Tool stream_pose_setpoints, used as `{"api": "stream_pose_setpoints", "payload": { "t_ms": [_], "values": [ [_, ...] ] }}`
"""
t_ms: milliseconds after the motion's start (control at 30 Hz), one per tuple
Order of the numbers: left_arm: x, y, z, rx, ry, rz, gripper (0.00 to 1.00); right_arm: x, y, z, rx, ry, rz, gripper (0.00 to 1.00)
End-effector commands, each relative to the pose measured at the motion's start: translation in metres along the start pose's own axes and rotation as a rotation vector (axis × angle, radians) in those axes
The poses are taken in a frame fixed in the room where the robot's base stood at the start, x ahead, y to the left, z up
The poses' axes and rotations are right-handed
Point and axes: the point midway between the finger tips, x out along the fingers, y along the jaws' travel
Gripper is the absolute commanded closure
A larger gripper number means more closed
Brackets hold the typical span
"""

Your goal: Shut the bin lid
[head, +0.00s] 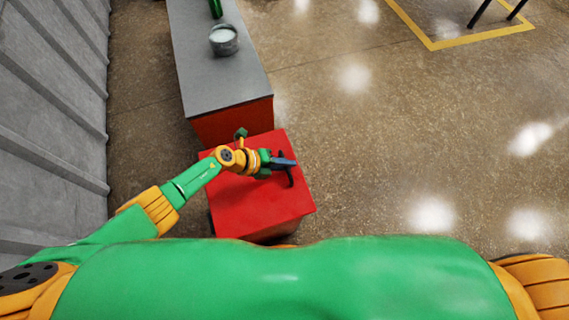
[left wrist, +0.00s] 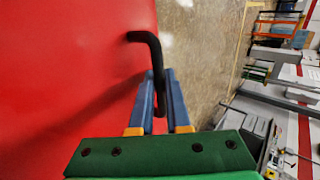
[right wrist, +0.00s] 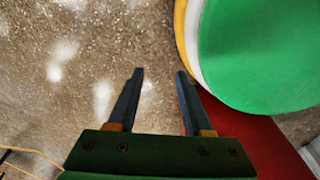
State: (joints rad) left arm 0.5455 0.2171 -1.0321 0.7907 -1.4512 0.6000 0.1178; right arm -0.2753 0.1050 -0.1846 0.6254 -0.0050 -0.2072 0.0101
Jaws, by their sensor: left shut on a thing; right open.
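The red bin (head: 245,205) stands on the floor just in front of me, with its red lid seen from above in the head view. A black bar handle (left wrist: 152,50) rises from the lid near its right edge. My left gripper (head: 283,163) is over the lid with its fingers shut on the handle; in the left wrist view the handle passes between the blue fingertips (left wrist: 158,85). The lid looks about flat, but I cannot tell whether a gap is left under it. My right gripper (right wrist: 160,82) is open and empty above the floor.
A grey-topped bench (head: 215,80) with a metal pot (head: 224,40) and a green bottle (head: 215,8) stands beyond the bin. A grey ribbed wall (head: 55,110) runs along the left. The floor (head: 400,130) on the right is clear.

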Motion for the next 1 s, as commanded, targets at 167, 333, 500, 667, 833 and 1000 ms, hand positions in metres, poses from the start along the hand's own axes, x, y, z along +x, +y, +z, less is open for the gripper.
{"api": "stream_pose_setpoints", "payload": {
  "t_ms": [167,333,500,667,833,1000],
  "values": [
    [0.001,0.001,-0.001,0.001,0.002,0.001,1.0,0.001,-0.001,0.0,0.001,-0.001,-0.001,0.5],
    [0.001,0.002,-0.002,0.0,0.003,0.002,0.73,0.001,-0.002,0.003,0.002,-0.005,-0.004,0.5],
    [0.001,0.002,-0.001,0.0,0.002,0.003,0.73,0.0,-0.004,0.007,0.002,-0.012,-0.005,0.5],
    [-0.021,-0.003,-0.001,0.0,0.001,0.005,0.73,-0.02,-0.004,0.008,-0.002,-0.019,-0.008,0.5],
    [-0.059,-0.004,-0.002,0.002,0.001,0.002,0.73,-0.045,-0.017,0.014,-0.009,-0.043,-0.032,0.5],
    [-0.072,-0.001,-0.003,0.002,0.001,0.0,0.73,-0.051,-0.025,0.013,-0.009,-0.045,-0.045,0.5]
  ]
}}
